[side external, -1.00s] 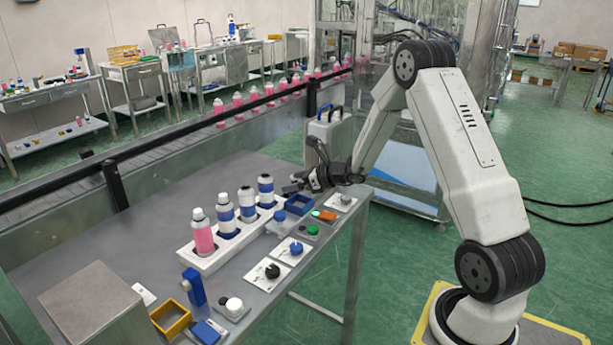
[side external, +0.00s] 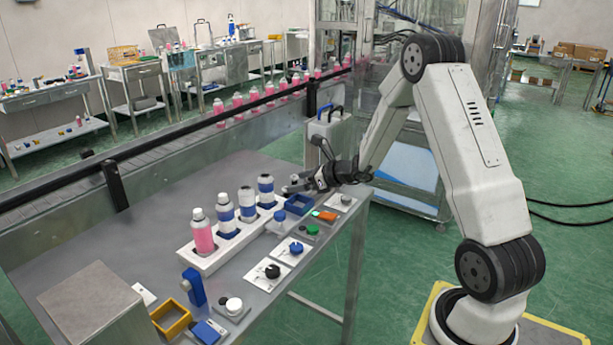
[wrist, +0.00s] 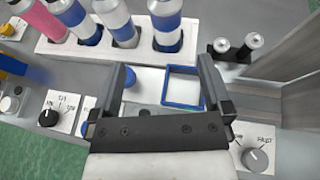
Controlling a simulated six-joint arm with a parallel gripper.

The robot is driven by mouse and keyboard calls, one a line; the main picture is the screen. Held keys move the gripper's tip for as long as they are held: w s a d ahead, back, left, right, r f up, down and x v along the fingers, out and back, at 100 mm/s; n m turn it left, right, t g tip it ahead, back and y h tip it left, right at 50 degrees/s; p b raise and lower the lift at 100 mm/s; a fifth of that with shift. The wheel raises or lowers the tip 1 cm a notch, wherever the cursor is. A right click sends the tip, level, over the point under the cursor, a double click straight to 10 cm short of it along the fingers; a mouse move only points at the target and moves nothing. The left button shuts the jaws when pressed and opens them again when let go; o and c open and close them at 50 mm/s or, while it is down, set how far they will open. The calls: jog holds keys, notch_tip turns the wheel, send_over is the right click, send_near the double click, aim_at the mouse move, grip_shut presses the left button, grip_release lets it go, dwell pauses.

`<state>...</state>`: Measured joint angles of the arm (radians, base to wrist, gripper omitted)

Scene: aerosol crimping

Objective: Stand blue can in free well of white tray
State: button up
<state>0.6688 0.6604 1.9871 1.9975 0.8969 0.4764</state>
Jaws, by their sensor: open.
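The white tray (side external: 211,263) stands on the steel table and holds a row of cans; it also shows in the wrist view (wrist: 80,52). A pink can (side external: 201,235) is at its near end. Several white cans with blue bands stand beside it, the farthest one (side external: 266,190) at the far end; in the wrist view that end can (wrist: 165,22) sits upright in a dark-rimmed well. I cannot tell which the task calls the blue can, and I see no clearly empty well. My gripper (side external: 289,188) is open and empty, right of the tray's far end; its fingers (wrist: 167,82) are apart from the cans.
A blue open box (side external: 298,204) is below my gripper, with a clear bin (side external: 283,222) beside it. Knob and button panels (side external: 294,249) line the table's right edge. A silver case (side external: 324,133) stands behind. The table left of the tray is clear.

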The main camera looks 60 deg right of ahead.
jog(key=s+a+f+n+g+y, duration=0.1)
jog(key=s+a+n+g, duration=0.3)
jog(key=a+n, duration=0.3)
jog(key=s+a+n+g+y, duration=0.2)
jog(key=s+a+n+g, duration=0.15)
jog(key=a+n, duration=0.4)
jog(key=s+a+n+g+h, duration=0.3)
jog(key=s+a+n+h, duration=0.3)
jog(key=s+n, duration=0.6)
jog(key=a+r+n, duration=0.1)
jog(key=n, duration=0.6)
